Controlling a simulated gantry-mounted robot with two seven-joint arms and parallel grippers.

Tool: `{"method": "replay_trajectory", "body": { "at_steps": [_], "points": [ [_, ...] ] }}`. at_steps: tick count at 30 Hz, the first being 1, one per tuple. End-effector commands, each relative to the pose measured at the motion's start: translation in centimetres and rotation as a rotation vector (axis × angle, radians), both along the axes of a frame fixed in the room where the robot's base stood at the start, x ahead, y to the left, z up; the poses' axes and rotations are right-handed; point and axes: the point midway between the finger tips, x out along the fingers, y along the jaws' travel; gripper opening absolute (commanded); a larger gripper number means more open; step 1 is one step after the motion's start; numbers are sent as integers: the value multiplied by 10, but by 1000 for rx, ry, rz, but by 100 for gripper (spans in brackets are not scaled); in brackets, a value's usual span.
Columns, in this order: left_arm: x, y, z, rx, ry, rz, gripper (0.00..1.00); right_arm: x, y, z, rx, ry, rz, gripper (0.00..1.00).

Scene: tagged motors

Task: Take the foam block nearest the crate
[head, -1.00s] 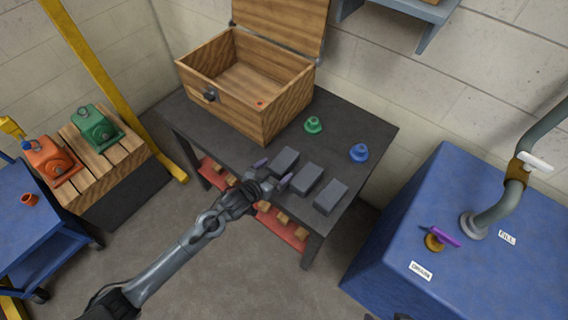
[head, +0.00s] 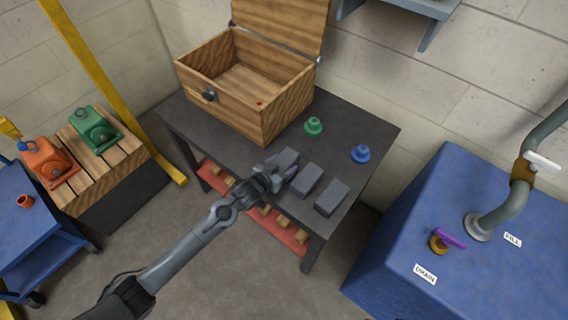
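Several grey foam blocks stand in a row on the dark table. The block nearest the crate (head: 287,159) is the leftmost, beside a middle block (head: 307,179) and a right block (head: 332,197). The open wooden crate (head: 262,125) stands behind them, its lid raised. My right gripper is not in view.
On the dark table (head: 364,133), a green knobbed piece (head: 313,127) and a blue one (head: 360,154) stand behind the blocks. A blue tank (head: 440,200) is at the right. A pallet (head: 127,142) holds an orange motor (head: 49,163) and a green motor (head: 93,129) at the left.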

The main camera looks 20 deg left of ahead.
Motion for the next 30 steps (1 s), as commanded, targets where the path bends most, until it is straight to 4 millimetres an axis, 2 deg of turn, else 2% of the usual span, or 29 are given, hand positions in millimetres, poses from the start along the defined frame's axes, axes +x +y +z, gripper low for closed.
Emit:
{"method": "replay_trajectory", "body": {
  "at_steps": [1,3,14,20,24,30],
  "points": [
    [0,0,0,0,0,0,46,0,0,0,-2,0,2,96],
    [0,0,0,0,0,0,39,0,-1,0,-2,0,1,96],
    [0,0,5,0,0,0,39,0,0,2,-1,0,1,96],
    [0,0,23,0,-1,0,39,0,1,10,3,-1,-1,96],
    [0,0,43,-1,-2,0,39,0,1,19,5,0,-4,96],
    [-4,-33,62,-5,-1,-1,39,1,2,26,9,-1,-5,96]
  ]
}}
